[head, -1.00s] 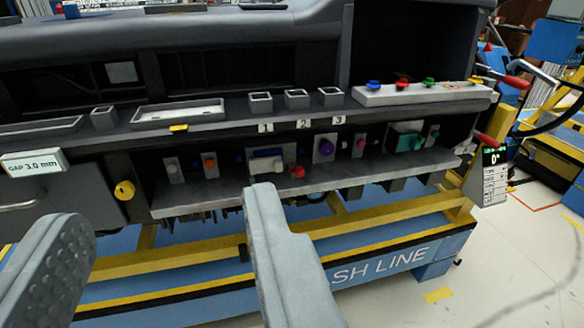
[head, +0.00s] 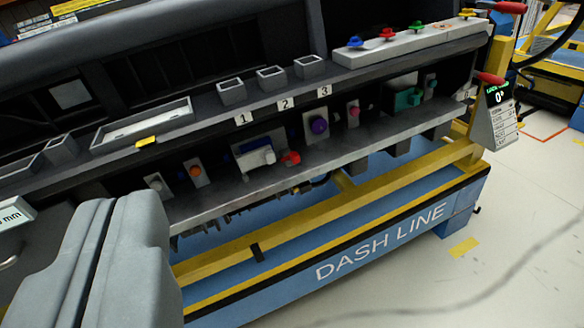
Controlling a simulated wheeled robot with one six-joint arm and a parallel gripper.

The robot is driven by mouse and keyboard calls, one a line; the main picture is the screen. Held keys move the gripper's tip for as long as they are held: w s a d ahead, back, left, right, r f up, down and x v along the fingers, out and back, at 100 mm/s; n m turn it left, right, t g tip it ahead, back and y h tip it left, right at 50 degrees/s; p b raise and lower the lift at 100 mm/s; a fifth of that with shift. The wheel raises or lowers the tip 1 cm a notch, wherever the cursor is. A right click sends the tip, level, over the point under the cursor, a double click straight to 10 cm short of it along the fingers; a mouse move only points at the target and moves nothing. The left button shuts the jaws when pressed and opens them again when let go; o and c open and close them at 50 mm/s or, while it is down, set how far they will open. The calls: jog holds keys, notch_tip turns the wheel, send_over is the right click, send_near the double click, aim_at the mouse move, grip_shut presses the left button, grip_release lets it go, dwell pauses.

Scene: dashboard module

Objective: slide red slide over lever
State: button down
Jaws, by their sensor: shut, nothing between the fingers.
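The small red slide (head: 291,158) sits at the right end of a white and blue connector (head: 255,153) on the lower shelf of the dashboard module. A pale piece (head: 264,156) on the connector's front looks like the lever; the red slide is beside it at its right, and I cannot tell whether they touch. My gripper (head: 122,205) is shut and empty at the lower left, nearer the camera than the shelf and left of the connector. Its fingers hide part of the shelf's left end.
Grey and orange knobs (head: 195,171) stand left of the connector, a purple knob (head: 319,124) right of it. The upper ledge holds open boxes (head: 230,90) above labels 1, 2, 3. A yellow rail (head: 330,208) runs below. Red-handled levers (head: 490,78) are at far right.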

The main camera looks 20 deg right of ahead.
aim_at(290, 158)
jog(key=w+d+f+m+h, duration=0.2)
jog(key=w+d+f+m, duration=0.6)
jog(key=w+f, duration=0.3)
jog(key=w+d+f+m+h, duration=0.3)
jog(key=w+d+f+m, duration=0.6)
jog(key=f, duration=0.5)
jog(key=w+m, duration=0.2)
jog(key=w, duration=0.1)
jog(key=shift+d+f, duration=0.3)
jog(key=shift+f, duration=0.05)
jog(key=shift+w, duration=0.2)
jog(key=x, duration=0.9)
jog(key=shift+w+d+f, duration=0.1)
jog(key=shift+w+d, duration=0.1)
jog(key=a, duration=0.2)
jog(key=shift+w+a, duration=0.15)
jog(key=shift+a, duration=0.8)
jog(key=shift+a, duration=0.1)
